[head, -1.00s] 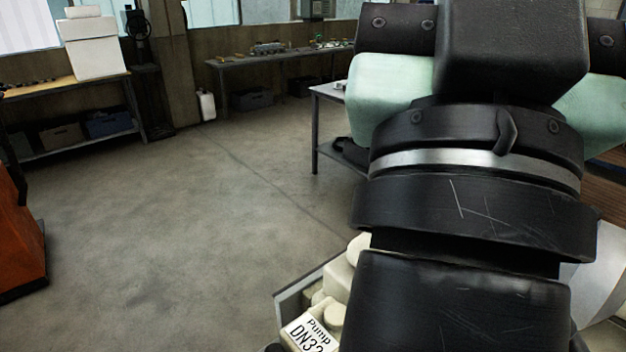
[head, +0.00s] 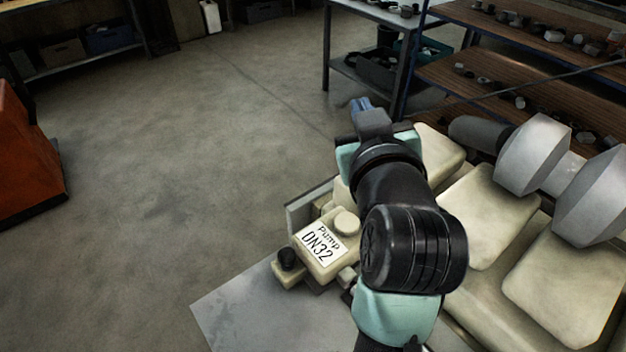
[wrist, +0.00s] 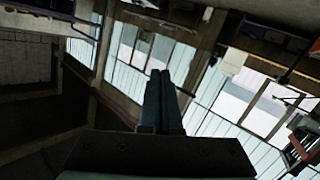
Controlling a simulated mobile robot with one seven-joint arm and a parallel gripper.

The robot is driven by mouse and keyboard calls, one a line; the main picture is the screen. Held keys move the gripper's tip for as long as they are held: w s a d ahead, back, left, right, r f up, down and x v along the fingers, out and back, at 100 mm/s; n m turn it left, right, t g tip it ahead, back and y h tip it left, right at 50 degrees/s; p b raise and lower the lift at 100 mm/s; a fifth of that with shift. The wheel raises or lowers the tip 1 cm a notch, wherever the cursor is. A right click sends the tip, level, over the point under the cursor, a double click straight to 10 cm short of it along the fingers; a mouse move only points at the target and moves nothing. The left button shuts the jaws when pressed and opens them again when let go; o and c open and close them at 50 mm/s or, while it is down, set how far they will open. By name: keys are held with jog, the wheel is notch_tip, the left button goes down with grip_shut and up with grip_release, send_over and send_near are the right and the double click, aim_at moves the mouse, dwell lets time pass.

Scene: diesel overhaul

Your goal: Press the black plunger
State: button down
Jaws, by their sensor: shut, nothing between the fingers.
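The black plunger (head: 287,258) is a small dark knob on the cream pump body (head: 325,245), which carries a white label reading "Pump DN32". It stands at the pump's left front corner in the head view. My gripper (head: 360,104) is up and behind the pump, pointing away from it, apart from the plunger. Its blue-grey fingers are together and empty. In the wrist view the closed fingers (wrist: 160,75) point toward the windows and walls, and the plunger is not in that view.
A wooden shelf rack (head: 500,85) with small parts stands behind. An orange object (head: 25,150) is at far left. The floor left of the pump is clear.

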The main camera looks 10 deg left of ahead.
jog(key=s+a+f+n+g+y, duration=0.1)
jog(key=s+f+g, duration=0.1)
jog(key=f, duration=0.6)
jog(key=s+a+f+n+g+y, duration=0.1)
jog(key=s+a+f+n+g, duration=0.1)
jog(key=f, duration=0.5)
jog(key=s+a+f+n+g+y, duration=0.1)
jog(key=s+f+g, duration=0.3)
jog(key=f, duration=0.4)
jog(key=shift+a+f+n+g, duration=0.3)
jog(key=shift+a+n+g, duration=0.15)
jog(key=shift+g, duration=0.45)
jog(key=p, duration=0.2)
send_over(284, 252)
jog(key=s+d, duration=0.2)
notch_tip(284, 252, down, 7)
jog(key=shift+r, duration=0.1)
notch_tip(284, 252, down, 3)
jog(key=shift+d+r+p, duration=0.1)
jog(key=shift+r+p, duration=0.1)
jog(key=shift+p, duration=0.15)
jog(key=shift+f, duration=0.7)
